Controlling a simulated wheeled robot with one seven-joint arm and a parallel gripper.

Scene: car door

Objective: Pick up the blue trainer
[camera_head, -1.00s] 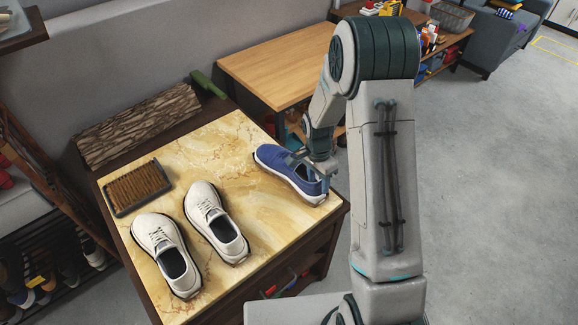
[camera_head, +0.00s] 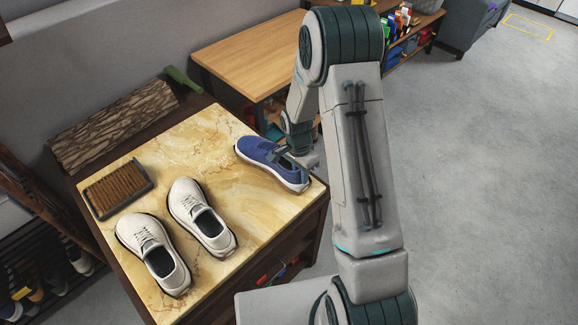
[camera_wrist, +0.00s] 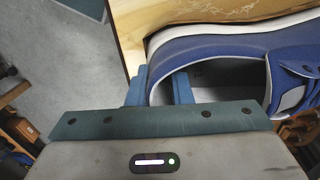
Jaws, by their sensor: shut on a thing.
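The blue trainer (camera_head: 268,160) is near the right edge of the marble-topped cabinet (camera_head: 150,185), its toe pointing to the upper left. My gripper (camera_head: 290,157) is at its heel end. In the wrist view my gripper (camera_wrist: 160,86) has one finger inside the opening of the blue trainer (camera_wrist: 225,50) and one outside, shut on the heel wall. The pale sole faces the marble top; I cannot tell whether it touches it. My gripper hides part of the heel.
Two white shoes (camera_head: 203,215) (camera_head: 153,252) stand to the left on the marble top. A wooden table (camera_head: 250,55) stands beyond the cabinet. Open grey floor lies to the right.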

